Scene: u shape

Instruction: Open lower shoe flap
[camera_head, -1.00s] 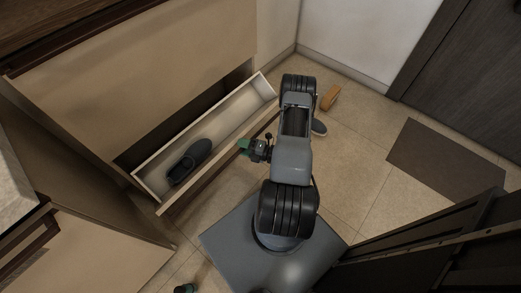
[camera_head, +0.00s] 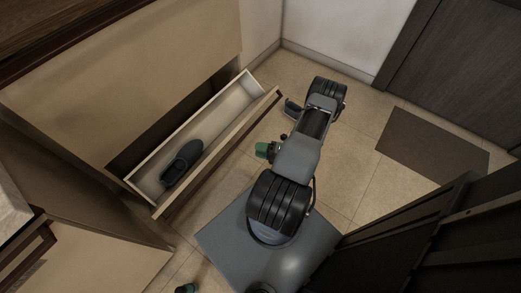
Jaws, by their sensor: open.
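The lower shoe flap (camera_head: 222,152) stands open, pulled out from the beige cabinet front. Its long, pale compartment shows from above, with a dark shoe (camera_head: 181,163) lying in its near end. My gripper (camera_head: 264,150), with green fingertips, is just to the right of the flap's dark outer edge, with a small gap of floor between them. It is open and nothing shows in it. The fingers are small here and seen from above.
The upper cabinet front (camera_head: 130,70) is closed. A brown mat (camera_head: 432,143) lies by the dark door (camera_head: 460,70). Dark furniture (camera_head: 430,235) stands at lower right.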

